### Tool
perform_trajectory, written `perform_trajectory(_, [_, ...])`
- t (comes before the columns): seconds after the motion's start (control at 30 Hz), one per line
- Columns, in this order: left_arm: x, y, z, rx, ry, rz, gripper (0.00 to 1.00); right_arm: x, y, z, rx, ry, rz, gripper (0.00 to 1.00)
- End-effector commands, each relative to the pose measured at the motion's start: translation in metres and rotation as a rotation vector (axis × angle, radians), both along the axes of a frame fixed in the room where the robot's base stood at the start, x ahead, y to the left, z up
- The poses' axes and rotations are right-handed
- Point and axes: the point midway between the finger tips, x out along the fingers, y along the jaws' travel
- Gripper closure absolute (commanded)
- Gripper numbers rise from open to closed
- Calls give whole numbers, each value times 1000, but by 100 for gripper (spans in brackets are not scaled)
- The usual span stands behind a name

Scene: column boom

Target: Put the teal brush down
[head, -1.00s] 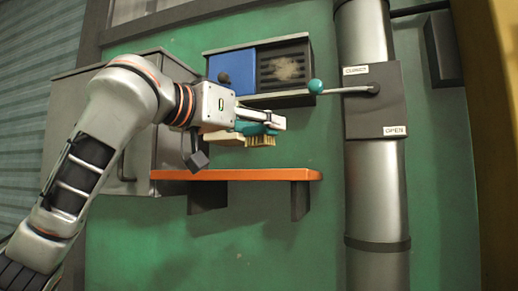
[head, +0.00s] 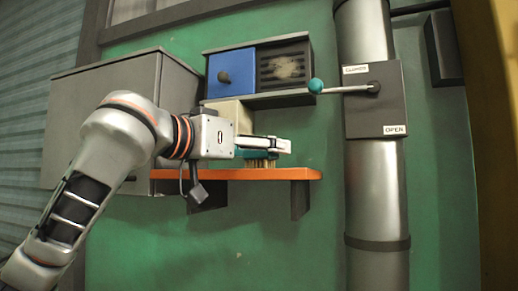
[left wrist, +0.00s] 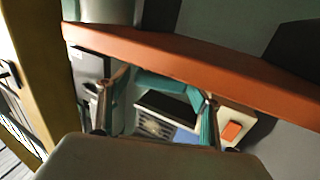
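The teal brush (head: 241,153) is in the head view at my left gripper, with tan bristles pointing down. The bristles are at the top of the orange shelf (head: 220,174) and appear to touch it. My left gripper (head: 283,146) reaches in level from the left just above the shelf, shut on the brush. In the left wrist view a teal bar of the brush (left wrist: 168,85) spans between the two fingertips, below the orange shelf edge (left wrist: 190,62). The fingers hide part of the brush. My right gripper is not in view.
A blue-doored box with a dark vent (head: 285,66) hangs above the shelf, with a cream box (head: 232,115) beneath it. A teal-knobbed lever (head: 316,86) sticks out from the pipe at right. A grey cabinet (head: 100,115) stands behind my arm. The shelf's right end is clear.

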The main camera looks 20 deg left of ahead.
Motion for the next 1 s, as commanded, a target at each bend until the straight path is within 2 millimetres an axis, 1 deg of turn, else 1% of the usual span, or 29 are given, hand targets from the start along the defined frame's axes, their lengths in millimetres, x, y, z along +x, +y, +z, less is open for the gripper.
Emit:
perform_trajectory(0.2, [0, 0, 0, 0, 0, 0, 36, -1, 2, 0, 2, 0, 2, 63])
perform_trajectory(0.3, [0, 0, 4, 0, 0, -1, 36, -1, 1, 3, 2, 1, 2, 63])
perform_trajectory(0.37, [-5, 2, 3, 0, -2, 0, 36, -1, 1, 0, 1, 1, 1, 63])
perform_trajectory(0.47, [-18, 9, 3, 1, -5, 2, 36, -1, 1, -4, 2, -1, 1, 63])
perform_trajectory(0.6, [-44, 21, 2, 1, -7, 4, 36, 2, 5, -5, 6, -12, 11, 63])
perform_trajectory(0.8, [-80, 37, 2, 1, -5, 2, 36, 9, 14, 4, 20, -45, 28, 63])
perform_trajectory(0.9, [-94, 43, 2, 2, -4, 3, 36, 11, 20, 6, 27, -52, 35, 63])
perform_trajectory(1.0, [-103, 47, 3, 1, -3, 2, 36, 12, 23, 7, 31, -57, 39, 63])
